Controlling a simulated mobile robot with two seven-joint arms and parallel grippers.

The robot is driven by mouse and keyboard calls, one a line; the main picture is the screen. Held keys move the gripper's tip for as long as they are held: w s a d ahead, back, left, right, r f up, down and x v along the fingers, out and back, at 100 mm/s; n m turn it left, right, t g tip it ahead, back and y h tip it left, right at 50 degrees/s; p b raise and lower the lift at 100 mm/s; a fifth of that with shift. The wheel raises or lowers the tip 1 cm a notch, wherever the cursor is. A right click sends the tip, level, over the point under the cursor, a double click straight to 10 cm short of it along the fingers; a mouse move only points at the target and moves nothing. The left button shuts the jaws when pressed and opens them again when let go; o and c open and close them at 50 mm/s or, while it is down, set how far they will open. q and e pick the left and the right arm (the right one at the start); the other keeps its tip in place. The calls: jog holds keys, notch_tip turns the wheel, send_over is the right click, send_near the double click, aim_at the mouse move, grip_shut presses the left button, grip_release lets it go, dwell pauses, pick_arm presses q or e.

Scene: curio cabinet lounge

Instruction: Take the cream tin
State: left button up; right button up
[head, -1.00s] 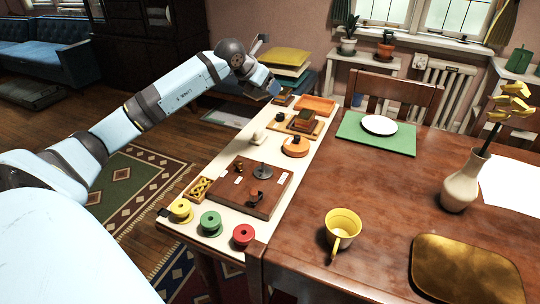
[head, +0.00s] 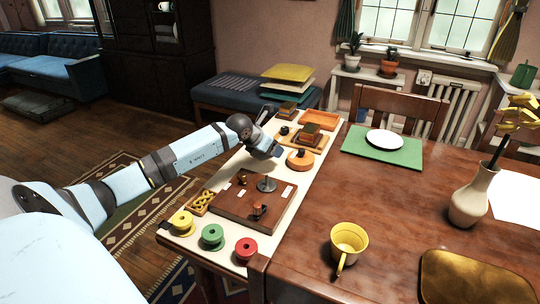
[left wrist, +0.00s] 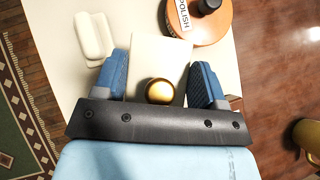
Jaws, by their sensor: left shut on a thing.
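The cream tin (left wrist: 160,60) shows in the left wrist view as a pale cream block with a round gold knob on the near side. My left gripper (left wrist: 161,82) has its two blue fingers on either side of it, shut on it. In the head view my left gripper (head: 276,152) is low over the cream side table, and the tin is hidden behind it there. I cannot tell whether the tin still touches the table top. My right gripper is not in view.
An orange round polish tin (head: 300,159) stands close to the right of my left gripper. A white rounded piece (left wrist: 93,36) lies beyond the fingers on the left. A brown board (head: 240,203) and several spools, including a green one (head: 213,236), are nearer on the side table (head: 173,237).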

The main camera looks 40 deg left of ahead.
pick_arm(q)
jog(key=shift+f+b, duration=0.5)
jog(key=shift+f, duration=1.5)
jog(key=o, duration=1.2)
jog(key=shift+c, duration=0.2)
jog(key=shift+r, duration=0.1)
